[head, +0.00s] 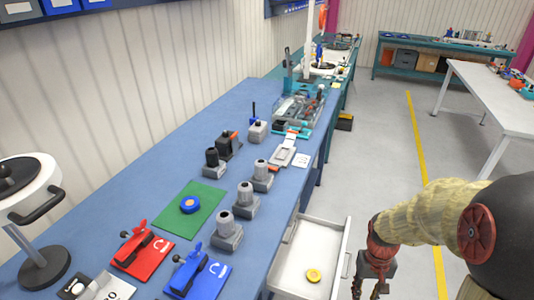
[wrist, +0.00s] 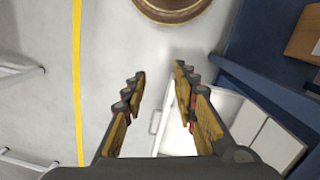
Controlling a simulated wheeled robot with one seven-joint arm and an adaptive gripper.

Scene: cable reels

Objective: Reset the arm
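My gripper (head: 372,280) hangs in the air at the lower right of the head view, just right of the open drawer. In the wrist view my gripper (wrist: 158,72) has its two fingers apart, with only floor and part of the drawer visible between them. It is open and holds nothing. My arm reaches in from the right edge of the head view, with its elbow bent and the gripper pointing down.
A blue workbench (head: 150,195) has an open white drawer (head: 335,262) with a yellow reel (head: 314,275) inside. A blue reel (head: 190,204) lies on a green mat (head: 205,222). Red (head: 142,252) and blue (head: 195,275) holders stand nearby. Grey floor (head: 375,150) is clear right of the bench.

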